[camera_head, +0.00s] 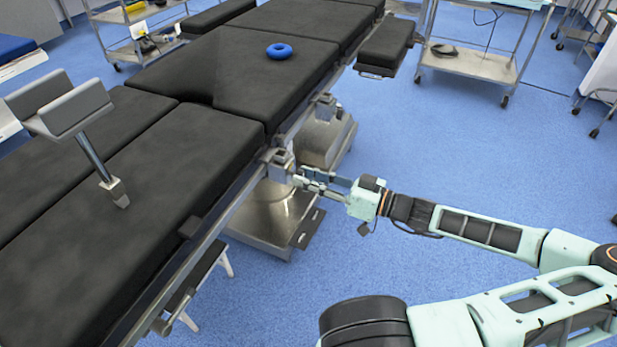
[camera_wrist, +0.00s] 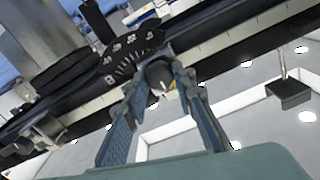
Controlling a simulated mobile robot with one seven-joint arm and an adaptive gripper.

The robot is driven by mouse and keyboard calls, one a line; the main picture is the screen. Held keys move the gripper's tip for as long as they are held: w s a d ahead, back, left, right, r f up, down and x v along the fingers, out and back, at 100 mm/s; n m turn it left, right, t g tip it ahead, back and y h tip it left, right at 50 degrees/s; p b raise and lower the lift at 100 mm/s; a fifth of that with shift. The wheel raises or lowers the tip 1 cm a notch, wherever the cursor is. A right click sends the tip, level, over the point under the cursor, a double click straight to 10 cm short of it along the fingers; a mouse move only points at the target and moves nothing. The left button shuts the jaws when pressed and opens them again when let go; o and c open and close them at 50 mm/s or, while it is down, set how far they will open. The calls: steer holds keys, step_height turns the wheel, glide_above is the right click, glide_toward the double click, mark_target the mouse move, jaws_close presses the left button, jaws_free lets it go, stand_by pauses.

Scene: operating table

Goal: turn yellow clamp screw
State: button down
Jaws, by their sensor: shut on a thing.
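A metal clamp (camera_head: 280,160) sits on the side rail of the operating table (camera_head: 225,130). In the head view my gripper (camera_head: 298,178) reaches it from the right, and its fingertips are at the clamp. The screw is too small there to make out. In the wrist view my gripper (camera_wrist: 162,72) has one finger on each side of the clamp screw (camera_wrist: 160,76), with the fingertips closed on it. The screw end looks dark and grey with a small yellowish patch. A dark dial plate with white marks (camera_wrist: 128,50) is just behind it.
A grey padded support on a post (camera_head: 70,108) stands over the near table pad. A blue ring (camera_head: 279,50) lies on the table's middle pad. The table's metal base (camera_head: 270,215) is below the clamp.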

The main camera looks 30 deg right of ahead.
steer(key=shift+r+m+p, duration=0.1)
steer(key=shift+m+p, duration=0.2)
steer(key=shift+p, duration=0.05)
steer(key=m+p, duration=0.2)
steer(key=p, duration=0.1)
steer(key=shift+r+m, duration=0.1)
steer(key=shift+m, duration=0.3)
steer(key=m+p, duration=0.5)
steer(key=m, duration=0.1)
steer(key=shift+d, duration=0.1)
steer(key=m+p, duration=0.1)
steer(key=m, duration=0.2)
steer(key=m+p, duration=0.2)
steer(key=shift+f+m+p, duration=0.2)
steer(key=shift+m+p, duration=0.1)
steer(key=shift+m, duration=0.1)
steer(key=m+p, duration=0.1)
steer(key=m, duration=0.7)
steer(key=m+p, duration=0.1)
steer(key=m, duration=0.7)
steer(key=m+p, duration=0.1)
steer(key=m, duration=0.7)
steer(key=shift+f+m+p, duration=0.25)
steer(key=shift+m+p, duration=0.05)
steer(key=shift+p, duration=0.05)
